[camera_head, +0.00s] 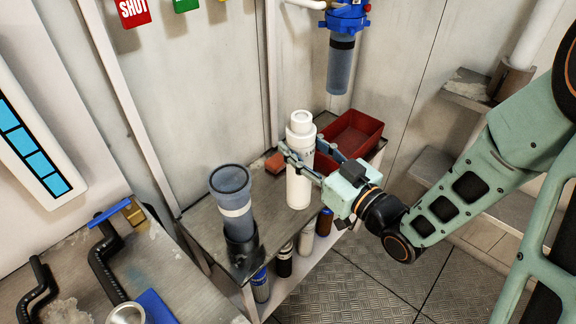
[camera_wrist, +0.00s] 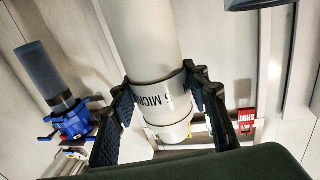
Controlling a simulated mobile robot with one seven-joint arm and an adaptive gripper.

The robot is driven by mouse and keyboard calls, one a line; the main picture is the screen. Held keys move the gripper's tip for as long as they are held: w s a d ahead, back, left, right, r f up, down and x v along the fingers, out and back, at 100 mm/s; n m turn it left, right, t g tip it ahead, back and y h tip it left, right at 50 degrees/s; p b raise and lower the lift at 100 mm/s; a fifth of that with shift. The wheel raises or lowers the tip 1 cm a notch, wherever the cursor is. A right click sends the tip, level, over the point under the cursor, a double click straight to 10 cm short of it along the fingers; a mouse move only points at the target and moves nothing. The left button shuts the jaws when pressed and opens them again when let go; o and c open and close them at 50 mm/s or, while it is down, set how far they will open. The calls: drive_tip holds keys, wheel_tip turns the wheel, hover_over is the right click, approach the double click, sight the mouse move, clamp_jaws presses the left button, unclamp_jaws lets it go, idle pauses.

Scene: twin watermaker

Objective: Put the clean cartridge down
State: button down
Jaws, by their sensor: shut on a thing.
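The clean cartridge is a white cylinder (camera_head: 299,182) with a narrower top, upright at the bench in the head view. My gripper (camera_head: 303,163) is shut around its upper part, coming in from the right. In the wrist view the white cartridge (camera_wrist: 146,45) runs between the two dark fingers of my gripper (camera_wrist: 166,100), with "MICR" lettering showing near them. The cartridge's lower end is over or on the grey bench top (camera_head: 196,219); I cannot tell whether it touches.
A clear blue-grey housing (camera_head: 231,190) stands in a black holder at the left. A red bin (camera_head: 352,135) is behind the cartridge at the right. A blue-headed filter unit (camera_head: 343,50) hangs on the wall. Several bottles (camera_head: 284,259) stand on the shelf below.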

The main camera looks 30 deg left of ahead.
drive_tip(key=shift+a+f+b, duration=0.1)
drive_tip(key=shift+f+b, duration=0.15)
drive_tip(key=shift+b, duration=0.6)
drive_tip(key=shift+w+a+b, duration=0.15)
drive_tip(key=shift+b, duration=0.15)
drive_tip(key=w+a+f+b, duration=0.3)
drive_tip(key=w+a+f, duration=0.3)
drive_tip(key=f, duration=0.4)
drive_tip(key=shift+w+f, duration=0.3)
drive_tip(key=shift+w, duration=0.1)
drive_tip(key=shift+f, duration=0.15)
drive_tip(key=c, duration=1.1)
unclamp_jaws()
